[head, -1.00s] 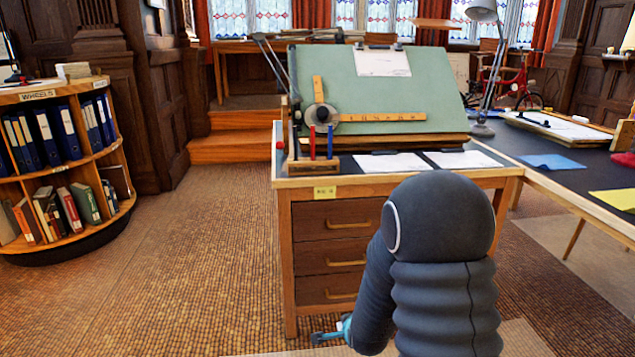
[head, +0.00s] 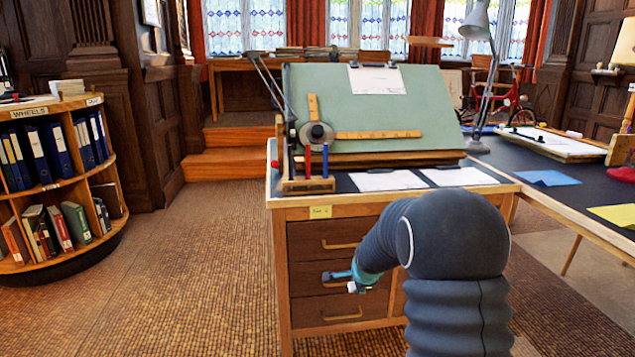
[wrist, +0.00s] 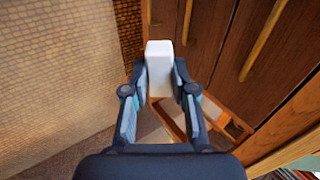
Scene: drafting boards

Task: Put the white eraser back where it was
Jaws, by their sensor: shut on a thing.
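The white eraser (wrist: 160,62) shows in the wrist view as a pale upright block between my fingertips. My gripper (wrist: 160,82) is shut on it, one finger on each side. In the head view my gripper (head: 343,277) is in front of the drawers (head: 330,243) of the drafting desk, below the desktop. The eraser is too small there to make out clearly. The desk (head: 300,202) has a dark top with a wooden edge and a small yellow label (head: 320,212) on its front.
A wooden rack (head: 307,184) with red and blue upright pieces stands at the desktop's front left. White sheets (head: 388,180) lie beside it, below the tilted green board (head: 420,105). A side table (head: 500,158) adjoins at right. A bookshelf (head: 60,180) stands left; floor between is clear.

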